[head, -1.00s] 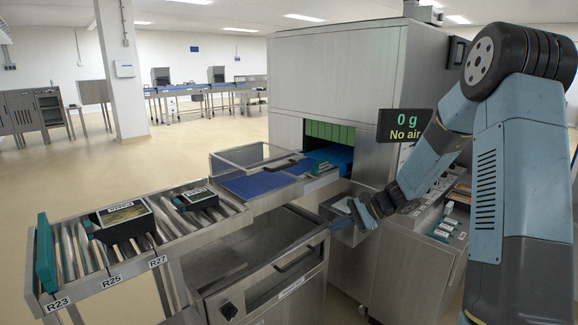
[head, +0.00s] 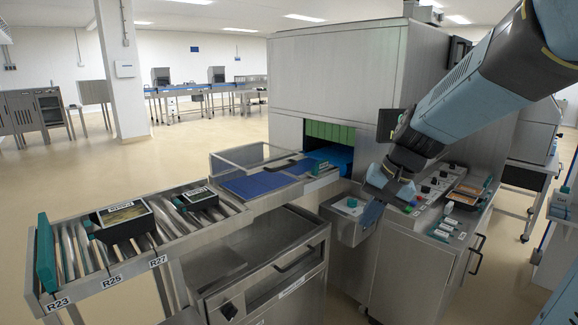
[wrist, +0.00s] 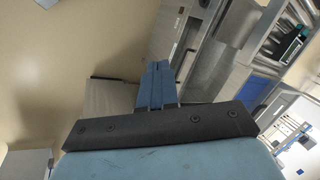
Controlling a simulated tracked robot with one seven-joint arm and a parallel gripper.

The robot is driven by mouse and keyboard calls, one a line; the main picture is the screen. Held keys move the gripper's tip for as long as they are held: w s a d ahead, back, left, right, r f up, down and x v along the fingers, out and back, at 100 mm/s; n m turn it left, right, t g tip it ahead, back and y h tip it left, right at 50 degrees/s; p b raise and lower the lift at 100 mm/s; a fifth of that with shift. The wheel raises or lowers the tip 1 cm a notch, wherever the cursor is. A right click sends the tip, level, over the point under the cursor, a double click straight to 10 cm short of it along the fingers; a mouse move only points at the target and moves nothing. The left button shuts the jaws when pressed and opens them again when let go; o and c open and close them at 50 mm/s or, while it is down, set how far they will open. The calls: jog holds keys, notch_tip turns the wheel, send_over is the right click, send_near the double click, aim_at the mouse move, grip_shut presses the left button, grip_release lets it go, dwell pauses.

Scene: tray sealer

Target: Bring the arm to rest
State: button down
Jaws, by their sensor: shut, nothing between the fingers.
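My arm reaches in from the upper right of the head view, its forearm slanting down to the left. My gripper (head: 371,214) points down in front of the sealing machine, beside a small steel box (head: 345,231) on the machine's front. I cannot tell whether the fingers touch the box. In the wrist view the two blue fingers of my gripper (wrist: 157,68) lie together, shut with nothing between them.
The steel sealing machine (head: 335,75) stands behind, its control panel (head: 432,190) close to my gripper. A roller conveyor (head: 155,262) with two black trays (head: 125,219) (head: 199,198) is at the left. A steel cabinet (head: 265,275) stands in front. Open floor lies at the far left.

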jog(key=s+d+r+n+t+h, duration=0.1)
jog(key=s+d+r+t+h, duration=0.1)
jog(key=s, duration=0.4)
jog(key=s+d+r+n+t+h, duration=0.2)
jog(key=s+d+r, duration=0.2)
jog(key=s, duration=0.3)
jog(key=shift+d, duration=0.15)
jog(key=shift+s+r, duration=0.1)
dwell(0.4)
